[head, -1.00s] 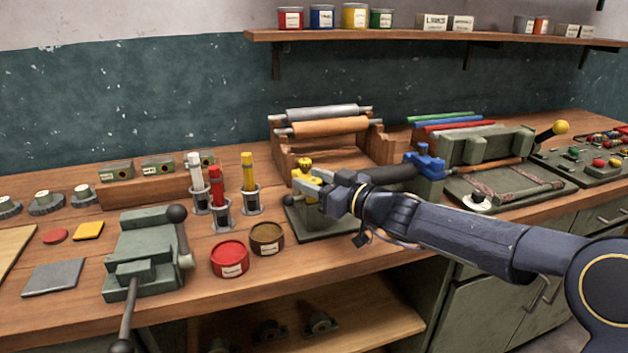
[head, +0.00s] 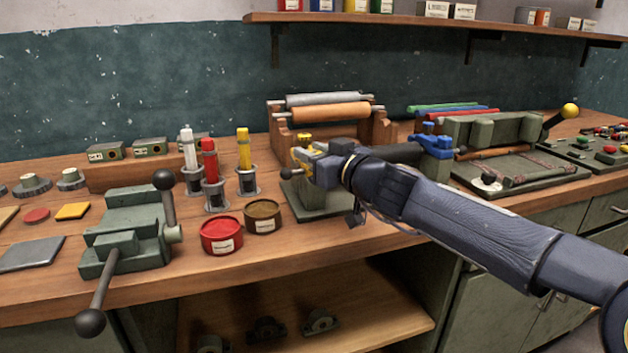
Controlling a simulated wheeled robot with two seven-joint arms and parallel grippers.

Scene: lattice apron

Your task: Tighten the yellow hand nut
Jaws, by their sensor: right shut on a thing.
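The yellow hand nut (head: 305,139) sits on top of the left end of a green press-like device (head: 318,200) with a dark roller (head: 395,153). A matching blue hand nut (head: 430,128) sits on the blue bracket at the roller's right end. My right gripper (head: 308,152) reaches in from the right at the yellow nut and is shut on it. The fingertips are small and partly hidden by the wrist, so the exact contact is hard to see. My left gripper is not in view.
Red (head: 221,235) and brown (head: 263,217) tins stand left of the device. Behind them are holders with white, red and yellow tools (head: 244,150). A green vise (head: 130,235) with a long lever is farther left. A roller rack (head: 325,112) stands behind.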

